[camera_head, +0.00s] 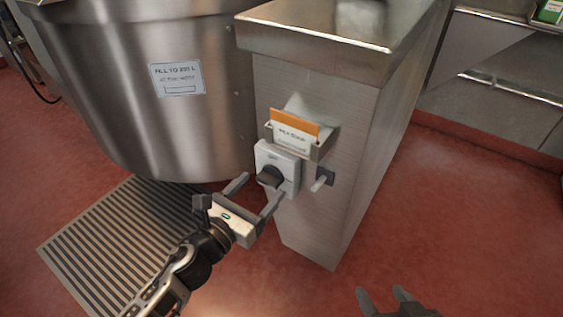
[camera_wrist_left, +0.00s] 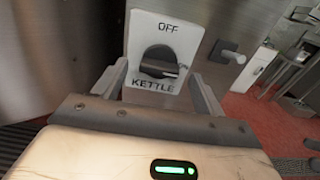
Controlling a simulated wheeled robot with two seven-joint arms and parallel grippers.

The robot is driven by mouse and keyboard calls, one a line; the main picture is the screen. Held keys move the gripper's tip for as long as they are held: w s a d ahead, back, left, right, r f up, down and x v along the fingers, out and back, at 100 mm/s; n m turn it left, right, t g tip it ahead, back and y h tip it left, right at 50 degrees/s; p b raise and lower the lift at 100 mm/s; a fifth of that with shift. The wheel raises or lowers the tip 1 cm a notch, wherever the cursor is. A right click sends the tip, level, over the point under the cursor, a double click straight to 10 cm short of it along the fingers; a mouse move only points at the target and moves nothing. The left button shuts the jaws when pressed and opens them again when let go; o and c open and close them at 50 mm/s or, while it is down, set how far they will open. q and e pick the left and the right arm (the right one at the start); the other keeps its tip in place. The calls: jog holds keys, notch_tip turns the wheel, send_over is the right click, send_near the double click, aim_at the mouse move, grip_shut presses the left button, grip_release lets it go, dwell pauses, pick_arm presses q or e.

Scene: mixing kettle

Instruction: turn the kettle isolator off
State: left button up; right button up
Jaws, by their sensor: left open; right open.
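The kettle isolator is a white plate (camera_head: 289,163) with a black rotary knob (camera_head: 270,176) on the front of the steel column. In the left wrist view the plate (camera_wrist_left: 166,27) reads OFF above the knob (camera_wrist_left: 160,62) and KETTLE below. The knob lies roughly crosswise, with a pale mark at its right end. My left gripper (camera_head: 264,185) is open in front of the isolator. In the left wrist view its fingers (camera_wrist_left: 158,70) stand either side of the knob; I cannot tell whether they touch anything. My right gripper (camera_head: 381,291) is open and empty, low at the bottom right.
A card holder with an orange card (camera_head: 294,123) sits just above the isolator. A small peg on a dark plate (camera_head: 324,179) juts out to its right. The big steel kettle (camera_head: 150,110) stands left of the column, above a floor grating (camera_head: 110,240). Red floor lies open at right.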

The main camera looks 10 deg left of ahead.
aim_at(270, 179)
pick_arm(q)
jog(key=shift+w+d, duration=0.2)
jog(key=shift+w, duration=0.5)
jog(key=shift+w+d, duration=0.2)
jog(key=shift+w, duration=0.25)
